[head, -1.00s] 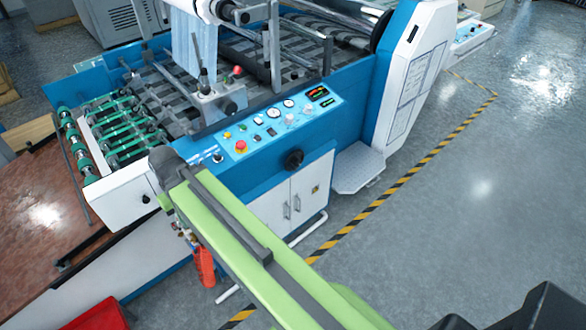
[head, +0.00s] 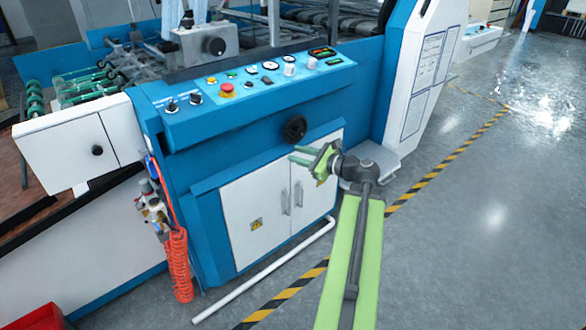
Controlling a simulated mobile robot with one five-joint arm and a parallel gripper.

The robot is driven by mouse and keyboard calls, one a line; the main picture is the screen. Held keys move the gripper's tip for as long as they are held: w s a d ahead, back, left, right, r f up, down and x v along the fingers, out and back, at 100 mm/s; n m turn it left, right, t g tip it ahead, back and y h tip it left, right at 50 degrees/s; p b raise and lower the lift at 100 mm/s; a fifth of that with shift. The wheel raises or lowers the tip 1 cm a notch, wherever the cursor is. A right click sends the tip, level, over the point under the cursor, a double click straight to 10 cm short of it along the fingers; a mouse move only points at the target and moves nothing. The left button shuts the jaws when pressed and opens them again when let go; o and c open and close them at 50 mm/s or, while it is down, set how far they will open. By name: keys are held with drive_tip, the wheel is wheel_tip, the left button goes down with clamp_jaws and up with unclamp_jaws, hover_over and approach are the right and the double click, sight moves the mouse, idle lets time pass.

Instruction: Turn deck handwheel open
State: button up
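The black handwheel (head: 295,129) sits on the blue front panel of the machine, below the sloping control panel and above the white cabinet doors. My gripper (head: 296,155) is just below the handwheel in the head view, with its green fingers pointing left. A narrow gap shows between the fingers, and nothing is held. The gripper looks apart from the wheel, but its distance in depth is hard to tell.
The control panel (head: 245,85) carries a red emergency button and several knobs. White cabinet doors (head: 268,208) are below. A coiled red hose (head: 177,265) hangs left. A white floor pipe (head: 265,272) runs in front. The grey floor to the right is clear.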

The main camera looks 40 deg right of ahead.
sight(297, 136)
drive_tip(key=s+d+f+m+t+h+b, duration=0.25)
drive_tip(key=s+d+m, duration=0.25)
drive_tip(key=s+d, duration=0.25)
drive_tip(key=shift+h, duration=0.35)
drive_tip(key=w, duration=0.6)
drive_tip(key=w+d, duration=0.1)
drive_tip(key=w, duration=0.5)
drive_tip(key=w+r, duration=0.1)
drive_tip(key=w, duration=0.5)
drive_tip(key=shift+w+d, duration=0.25)
drive_tip(key=shift+d, duration=0.05)
